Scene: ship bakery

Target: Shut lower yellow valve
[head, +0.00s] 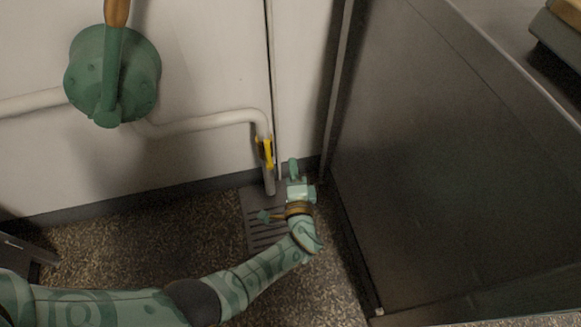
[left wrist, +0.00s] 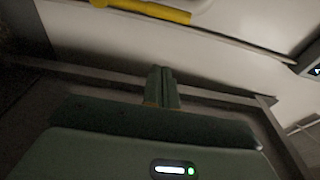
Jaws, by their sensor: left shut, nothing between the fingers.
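The yellow valve (head: 265,152) sits low on the vertical end of a pale wall pipe, close to the corner. Its lever appears to run roughly along the pipe. My left gripper (head: 293,168) is to the right of the valve and slightly below it in the head view, apart from it, with its fingers shut and empty. In the left wrist view the shut fingers (left wrist: 162,72) point up toward the wall, and the yellow lever (left wrist: 150,10) crosses the top edge, beyond the fingertips. My right gripper is in neither view.
A pale pipe (head: 205,121) runs along the wall from a green round fitting (head: 143,70) with a wooden-handled lever. A floor grate (head: 254,213) lies below the valve. A large dark metal panel (head: 430,160) closes off the right side. Speckled floor is open at left.

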